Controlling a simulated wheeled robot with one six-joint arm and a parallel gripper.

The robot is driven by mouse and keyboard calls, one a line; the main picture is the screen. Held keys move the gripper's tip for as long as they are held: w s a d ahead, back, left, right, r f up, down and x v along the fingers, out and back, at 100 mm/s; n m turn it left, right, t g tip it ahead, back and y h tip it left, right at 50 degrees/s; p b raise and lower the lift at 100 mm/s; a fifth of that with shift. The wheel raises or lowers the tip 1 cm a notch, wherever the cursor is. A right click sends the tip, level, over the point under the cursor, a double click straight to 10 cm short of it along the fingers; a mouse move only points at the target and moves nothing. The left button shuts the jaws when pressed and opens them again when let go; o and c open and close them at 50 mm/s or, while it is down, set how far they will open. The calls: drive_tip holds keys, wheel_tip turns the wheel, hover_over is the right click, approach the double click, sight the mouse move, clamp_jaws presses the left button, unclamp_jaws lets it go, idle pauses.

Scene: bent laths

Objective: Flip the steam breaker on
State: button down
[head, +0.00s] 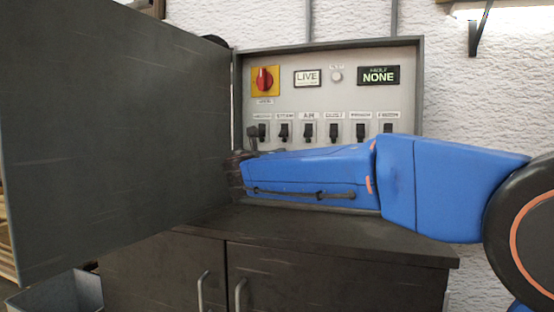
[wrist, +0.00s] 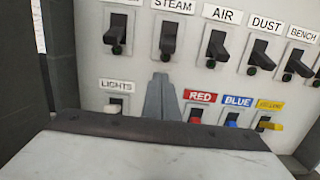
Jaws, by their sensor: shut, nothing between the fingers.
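The steam breaker (wrist: 168,38) is a black lever under the STEAM label on the pale panel in the wrist view. It also shows in the head view (head: 284,131), second from the left in the row. Its lever looks much like its neighbours; I cannot surely tell on from off. My gripper (wrist: 161,82) is shut and empty, its grey fingertips just below the steam lever in the picture. Contact cannot be made out, but a strip of panel seems to show between them. In the head view my blue arm hides the lower panel.
The air breaker (wrist: 217,48) is close on the right, another breaker (wrist: 117,30) on the left. Below are a lights switch (wrist: 115,104) and red, blue and yellow switches. The open cabinet door (head: 120,130) stands left.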

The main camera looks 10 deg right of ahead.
sight(280, 134)
drive_tip(key=shift+s+a+r, duration=0.15)
drive_tip(key=shift+s+r, duration=0.15)
drive_tip(key=shift+r, duration=0.4)
drive_tip(key=shift+s+a+r, duration=0.15)
drive_tip(key=shift+s+r, duration=0.15)
drive_tip(key=shift+r, duration=0.35)
drive_tip(key=shift+s+a+r+g+y, duration=0.15)
drive_tip(key=shift+s+r+g+y, duration=0.1)
drive_tip(key=shift+r+g+y, duration=0.35)
drive_tip(key=r+g+y, duration=0.2)
drive_tip(key=g, duration=0.1)
drive_tip(key=r+g, duration=0.1)
drive_tip(key=g, duration=0.1)
drive_tip(key=shift+s+a+r+y, duration=0.1)
drive_tip(key=shift+s+a+y, duration=0.1)
drive_tip(key=shift+s+y, duration=0.15)
drive_tip(key=shift+r, duration=0.15)
drive_tip(key=shift+r, duration=0.65)
